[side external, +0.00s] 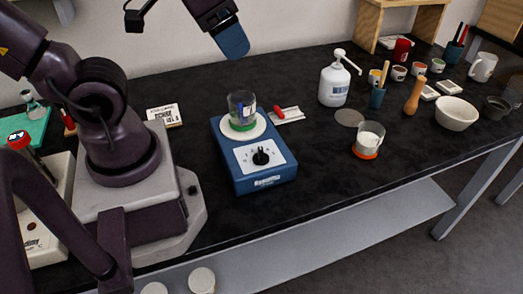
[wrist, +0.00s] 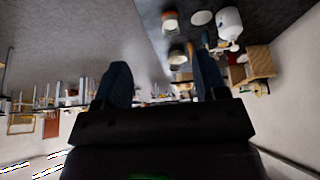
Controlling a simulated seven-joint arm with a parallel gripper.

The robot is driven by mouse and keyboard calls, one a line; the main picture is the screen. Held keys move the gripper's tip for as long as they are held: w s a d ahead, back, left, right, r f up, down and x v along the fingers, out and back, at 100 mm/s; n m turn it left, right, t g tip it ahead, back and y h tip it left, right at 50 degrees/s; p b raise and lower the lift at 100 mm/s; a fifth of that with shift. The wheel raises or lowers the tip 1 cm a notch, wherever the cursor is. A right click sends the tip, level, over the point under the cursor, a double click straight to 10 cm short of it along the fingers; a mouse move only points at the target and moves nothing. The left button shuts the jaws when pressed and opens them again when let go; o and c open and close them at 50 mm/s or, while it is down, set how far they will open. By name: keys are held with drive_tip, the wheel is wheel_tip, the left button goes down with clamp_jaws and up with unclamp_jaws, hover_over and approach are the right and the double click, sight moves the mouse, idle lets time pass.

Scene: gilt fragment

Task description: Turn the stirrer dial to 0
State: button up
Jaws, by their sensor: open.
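The blue stirrer (side external: 254,178) stands on the black bench, right of my arm's base. Its black dial (side external: 261,157) sits on a white scale plate on the front face; the marks are too small to read. A glass beaker (side external: 241,108) with a green base stands on the stirrer's round white top plate (side external: 262,128). My gripper (side external: 233,42) is high above the bench, behind and above the stirrer, well apart from it. In the wrist view its two blue fingers (wrist: 163,85) are spread with nothing between them. The stirrer and dial are not recognisable in the wrist view.
A red-handled tool (side external: 279,112) lies on a white piece just right of the stirrer. A glass with an orange base (side external: 368,140) and a white pump bottle (side external: 334,84) stand farther right. The bench in front of the dial is clear to its edge.

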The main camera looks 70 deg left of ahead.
drive_tip(key=w+f+g, duration=0.5)
drive_tip(key=w+f, duration=0.1)
drive_tip(key=f, duration=0.2)
drive_tip(key=m+g+y, duration=0.1)
drive_tip(key=m+g, duration=0.2)
drive_tip(key=g, duration=0.2)
approach(261, 152)
drive_tip(key=shift+t, duration=0.3)
drive_tip(key=x, duration=0.9)
drive_tip(key=shift+s, duration=0.2)
drive_tip(key=shift+r, duration=0.1)
drive_tip(key=c, duration=0.9)
drive_tip(key=shift+n, duration=0.3)
